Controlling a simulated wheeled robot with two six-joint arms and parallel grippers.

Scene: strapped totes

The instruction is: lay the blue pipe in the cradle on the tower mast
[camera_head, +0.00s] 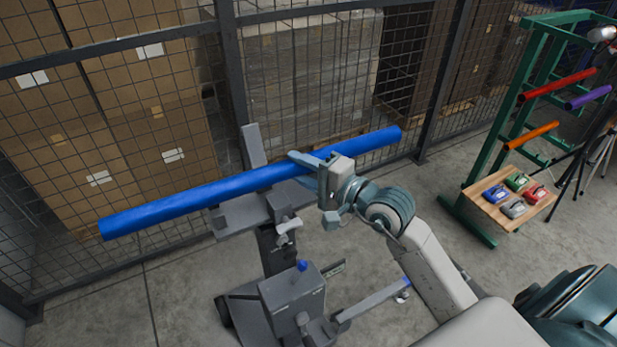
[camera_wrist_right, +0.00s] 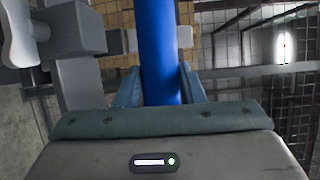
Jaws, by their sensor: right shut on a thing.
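The long blue pipe (camera_head: 190,202) lies across the grey cradle (camera_head: 244,213) at the top of the tower mast (camera_head: 275,250) in the head view. My right gripper (camera_head: 308,165) is shut on the pipe, just right of the cradle. In the right wrist view the pipe (camera_wrist_right: 160,50) runs away between the two fingers. A grey block of the cradle (camera_wrist_right: 80,45) stands left of the pipe there. The head view does not settle whether the pipe rests on the cradle or hovers just above it. My left gripper is not in view.
A wire mesh fence (camera_head: 110,60) with stacked cartons behind it stands close beyond the pipe. A green rack (camera_head: 492,130) with coloured pipes and a wooden board (camera_head: 492,205) holding several small devices stands at right.

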